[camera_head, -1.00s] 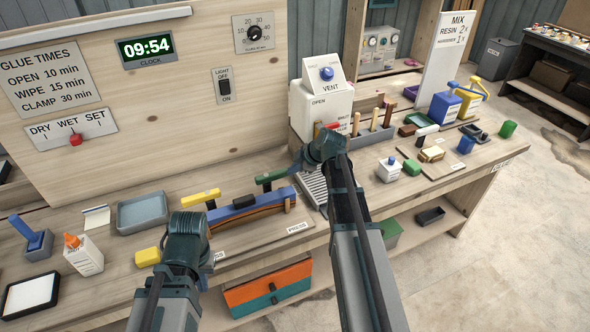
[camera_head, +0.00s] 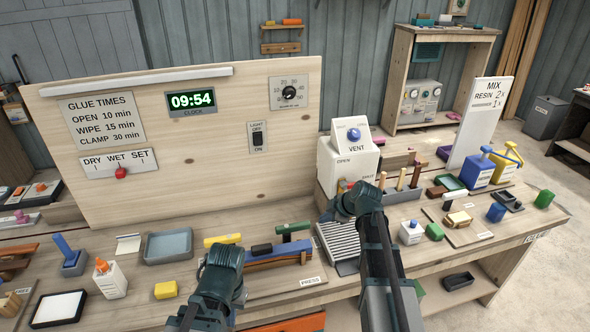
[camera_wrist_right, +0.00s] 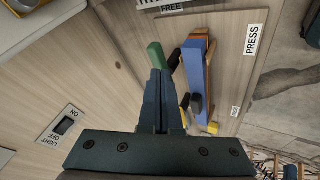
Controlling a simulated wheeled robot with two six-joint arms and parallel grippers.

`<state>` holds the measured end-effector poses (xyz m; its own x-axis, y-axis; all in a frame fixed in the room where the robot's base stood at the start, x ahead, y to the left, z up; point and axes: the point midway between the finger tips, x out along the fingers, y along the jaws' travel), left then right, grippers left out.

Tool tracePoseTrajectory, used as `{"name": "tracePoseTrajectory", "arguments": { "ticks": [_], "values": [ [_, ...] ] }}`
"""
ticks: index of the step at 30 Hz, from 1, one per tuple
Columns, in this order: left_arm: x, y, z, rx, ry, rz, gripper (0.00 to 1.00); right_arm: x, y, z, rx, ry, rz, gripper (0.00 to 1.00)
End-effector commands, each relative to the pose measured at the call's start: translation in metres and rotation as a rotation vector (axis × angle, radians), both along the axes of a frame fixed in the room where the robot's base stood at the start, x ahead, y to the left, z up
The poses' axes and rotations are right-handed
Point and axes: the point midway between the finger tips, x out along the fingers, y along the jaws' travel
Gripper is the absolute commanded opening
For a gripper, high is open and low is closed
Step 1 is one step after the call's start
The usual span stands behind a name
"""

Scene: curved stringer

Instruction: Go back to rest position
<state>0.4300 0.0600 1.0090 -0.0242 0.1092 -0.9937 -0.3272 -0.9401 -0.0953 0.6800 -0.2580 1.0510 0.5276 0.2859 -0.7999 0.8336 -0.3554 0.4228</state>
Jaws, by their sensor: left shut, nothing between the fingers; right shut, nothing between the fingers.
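My left gripper (camera_head: 222,257) is in front of the press area of the bench, just right of a yellow block (camera_head: 166,290). Its fingertips are mostly hidden behind its wrist; it is shut and holds nothing. My right gripper (camera_head: 332,212) is above the bench in front of the white vent box (camera_head: 345,165). In the right wrist view its fingers (camera_wrist_right: 158,78) are shut together and empty. Beyond them is a green clamp handle (camera_wrist_right: 155,54), beside the blue press form (camera_wrist_right: 195,72). I cannot tell from that view whether they touch.
The clamps and blue form (camera_head: 282,258) lie close to both grippers. A ridged grey plate (camera_head: 338,240) and a tool holder with wooden handles (camera_head: 402,194) are near my right arm. A blue-grey tray (camera_head: 168,245) and a glue bottle (camera_head: 110,280) stand left. Open air lies above the bench front.

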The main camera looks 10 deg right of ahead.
Motion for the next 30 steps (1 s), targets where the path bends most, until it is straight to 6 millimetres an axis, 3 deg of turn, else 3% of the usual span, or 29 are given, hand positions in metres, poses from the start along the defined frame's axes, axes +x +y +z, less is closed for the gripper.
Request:
{"name": "tracePoseTrajectory", "arguments": {
  "ticks": [4, 7, 12, 16, 21, 24, 30],
  "values": [
    [0.000, 0.000, -0.001, 0.000, 0.000, 0.000, 0.00, -0.010, 0.019, -0.005, 0.017, 0.046, -0.016, 0.00],
    [0.000, 0.000, -0.002, 0.000, 0.000, 0.000, 0.00, -0.034, 0.057, -0.014, 0.047, 0.152, -0.068, 0.00],
    [0.000, 0.000, -0.004, 0.000, 0.000, 0.000, 0.00, -0.099, 0.128, -0.035, 0.058, 0.398, -0.255, 0.00],
    [0.000, 0.000, -0.005, 0.000, 0.000, 0.000, 0.00, -0.152, 0.164, -0.045, 0.015, 0.542, -0.449, 0.00],
    [0.000, 0.000, -0.007, 0.000, 0.000, 0.000, 0.00, -0.209, 0.188, -0.050, -0.060, 0.630, -0.703, 0.00],
    [0.000, 0.000, -0.007, 0.000, 0.000, 0.000, 0.00, -0.231, 0.194, -0.051, -0.095, 0.643, -0.819, 0.00],
    [0.000, 0.000, -0.007, 0.000, 0.000, 0.000, 0.00, -0.250, 0.197, -0.050, -0.125, 0.639, -0.939, 0.00]
  ]
}}
